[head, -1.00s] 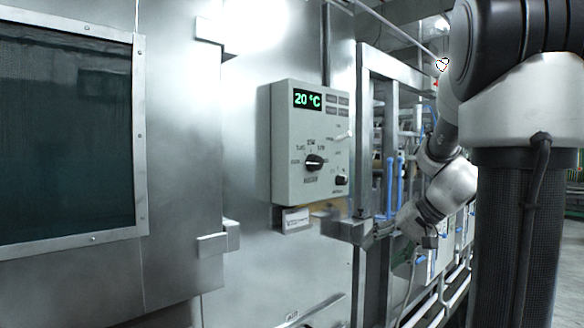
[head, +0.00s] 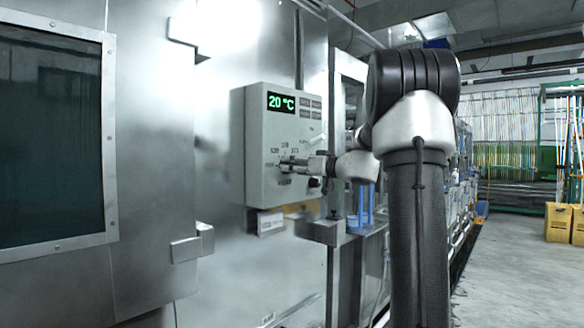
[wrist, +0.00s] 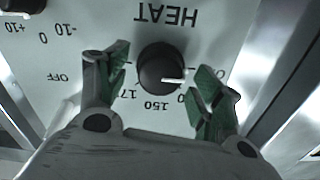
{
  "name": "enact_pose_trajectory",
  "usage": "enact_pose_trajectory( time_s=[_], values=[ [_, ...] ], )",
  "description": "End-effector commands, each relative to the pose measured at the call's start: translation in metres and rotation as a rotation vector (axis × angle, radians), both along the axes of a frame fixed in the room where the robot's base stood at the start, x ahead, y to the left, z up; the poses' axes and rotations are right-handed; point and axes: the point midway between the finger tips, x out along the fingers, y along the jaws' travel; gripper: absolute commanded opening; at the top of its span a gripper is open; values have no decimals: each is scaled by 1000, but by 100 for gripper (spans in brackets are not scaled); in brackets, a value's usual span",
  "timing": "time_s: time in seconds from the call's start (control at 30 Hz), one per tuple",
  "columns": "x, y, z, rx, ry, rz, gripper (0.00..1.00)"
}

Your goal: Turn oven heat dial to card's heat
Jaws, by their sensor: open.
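The grey oven control box (head: 258,140) hangs on the steel wall. Its green display (head: 281,102) reads 20 °C. My gripper (head: 292,165) is at the box's front and partly hides the heat dial there. In the wrist view the black heat dial (wrist: 160,68) sits between my open green-padded fingers, with a visible gap on each side. Its white pointer mark (wrist: 174,80) points right in the picture, toward the right finger. HEAT, OFF, 150 and part of another number appear upside down around it. A small white card (head: 270,222) sits below the box, its print too small to read.
A second black knob (wrist: 22,4), with +10, 0 and -10 beside it, is at the wrist view's top left corner. A windowed oven door (head: 104,140) is left of the box. A steel ledge (head: 325,232) juts out below right. Yellow boxes (head: 558,222) stand far right.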

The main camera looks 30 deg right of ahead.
Motion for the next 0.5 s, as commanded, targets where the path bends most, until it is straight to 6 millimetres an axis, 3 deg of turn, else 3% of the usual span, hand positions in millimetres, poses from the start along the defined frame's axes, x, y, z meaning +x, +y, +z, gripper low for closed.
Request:
enact_pose_trajectory(
  time_s=[0.13, 0.4, 0.5],
  values=[
    [11, 5, 0, 0, 0, 1, 67],
    [13, 5, 0, 1, 0, 0, 67],
    [13, 5, 0, 1, 0, 0, 50]
  ],
)
